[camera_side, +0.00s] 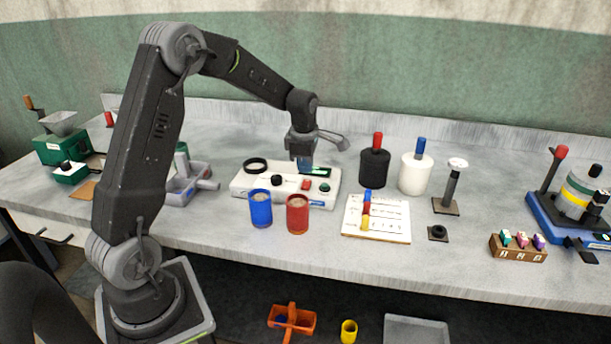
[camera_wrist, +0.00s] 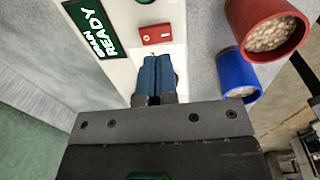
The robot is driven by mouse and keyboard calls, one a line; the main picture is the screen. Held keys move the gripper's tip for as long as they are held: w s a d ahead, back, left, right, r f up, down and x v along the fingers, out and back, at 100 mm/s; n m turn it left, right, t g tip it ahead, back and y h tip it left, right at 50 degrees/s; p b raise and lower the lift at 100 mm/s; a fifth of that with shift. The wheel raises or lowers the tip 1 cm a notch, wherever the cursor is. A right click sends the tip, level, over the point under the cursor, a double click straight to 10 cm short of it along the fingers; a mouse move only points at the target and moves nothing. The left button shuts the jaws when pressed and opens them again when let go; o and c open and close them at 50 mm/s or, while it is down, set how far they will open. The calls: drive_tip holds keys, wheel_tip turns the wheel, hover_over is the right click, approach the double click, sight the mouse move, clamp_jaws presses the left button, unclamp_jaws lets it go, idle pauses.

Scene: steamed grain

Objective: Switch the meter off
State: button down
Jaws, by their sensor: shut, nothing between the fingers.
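The meter (camera_side: 240,183) is a long white box on the bench with a black ring on its left part, a dark display (camera_side: 316,171) and coloured buttons. In the wrist view the meter (camera_wrist: 88,8) fills the upper middle; its lit green display (camera_wrist: 95,30) shows the word READY. A red button or switch (camera_side: 305,185) is on the meter's right half, and it also shows in the wrist view (camera_wrist: 156,34). A green knob (camera_side: 324,188) is to its right. My gripper (camera_side: 304,166) is above the meter, its blue fingers shut and empty, pointing near the red switch (camera_wrist: 156,58); contact cannot be told.
A blue cup (camera_side: 261,210) and a red cup (camera_side: 297,215), both filled with grain, stand in front of the meter. A black canister (camera_side: 374,169) and a white canister (camera_side: 415,175) stand to its right. A white board with coloured pegs (camera_side: 376,230) lies further front right.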

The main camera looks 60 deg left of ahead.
sight(307, 181)
wheel_tip(307, 181, up, 9)
drive_tip(key=shift+s+d, duration=0.4)
drive_tip(key=shift+w+a+r, duration=0.15)
drive_tip(key=shift+w+a, duration=0.4)
drive_tip(key=f, duration=0.9)
drive_tip(key=w+a+f, duration=0.1)
drive_tip(key=f, duration=0.4)
drive_tip(key=shift+w+a, duration=0.1)
